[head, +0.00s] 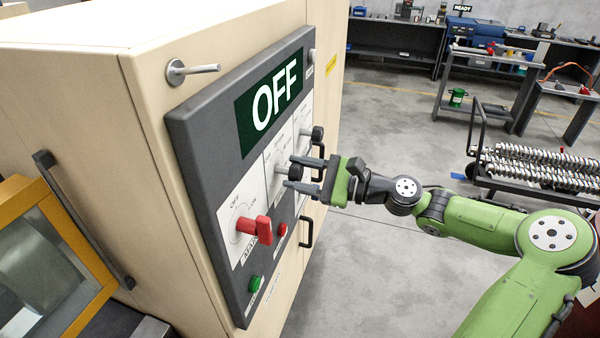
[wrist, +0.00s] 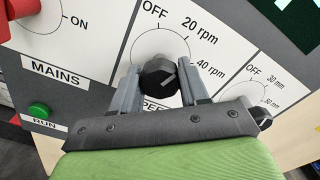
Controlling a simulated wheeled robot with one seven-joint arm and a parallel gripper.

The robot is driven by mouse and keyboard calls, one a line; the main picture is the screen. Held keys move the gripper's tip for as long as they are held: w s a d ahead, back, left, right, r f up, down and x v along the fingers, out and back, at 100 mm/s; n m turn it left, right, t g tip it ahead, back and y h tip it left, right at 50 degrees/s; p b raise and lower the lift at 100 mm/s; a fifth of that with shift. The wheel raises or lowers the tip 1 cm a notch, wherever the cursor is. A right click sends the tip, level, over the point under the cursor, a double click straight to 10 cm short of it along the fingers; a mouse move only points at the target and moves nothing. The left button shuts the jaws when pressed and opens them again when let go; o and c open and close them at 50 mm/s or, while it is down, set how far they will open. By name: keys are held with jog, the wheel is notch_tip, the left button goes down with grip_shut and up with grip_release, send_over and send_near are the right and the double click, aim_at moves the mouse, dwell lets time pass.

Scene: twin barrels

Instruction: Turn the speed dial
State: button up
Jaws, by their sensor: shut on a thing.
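The speed dial (wrist: 158,76) is a black knob with a pale pointer line on a white plate marked OFF, 20 rpm and 40 rpm. In the wrist view its pointer line lies slanted, and I cannot tell exactly which mark it points to. My gripper (wrist: 160,88) has one finger on each side of the knob and is shut on it. In the head view my gripper (head: 304,178) reaches the panel from the right, and its fingers partly hide the dial (head: 295,174). The panel display (head: 270,98) reads OFF.
The red mains switch (head: 255,230) sticks out left of the dial, with a green run button (head: 255,284) and a red button (head: 282,230) below. Another black knob (head: 317,135) is to the right. A door handle (head: 307,232) lies below. Open floor lies right of the cabinet.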

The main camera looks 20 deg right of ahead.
jog(key=shift+n, duration=0.5)
jog(key=n, duration=0.3)
jog(key=shift+n, duration=0.4)
jog(key=shift+f+n+b, duration=0.1)
jog(key=shift+n+b, duration=0.35)
jog(key=shift+n, duration=1.85)
jog(key=o, duration=1)
jog(key=shift+s, duration=0.1)
jog(key=shift+o, duration=0.2)
jog(key=v, duration=1.5)
jog(key=shift+s+d, duration=0.2)
jog(key=shift+d, duration=0.1)
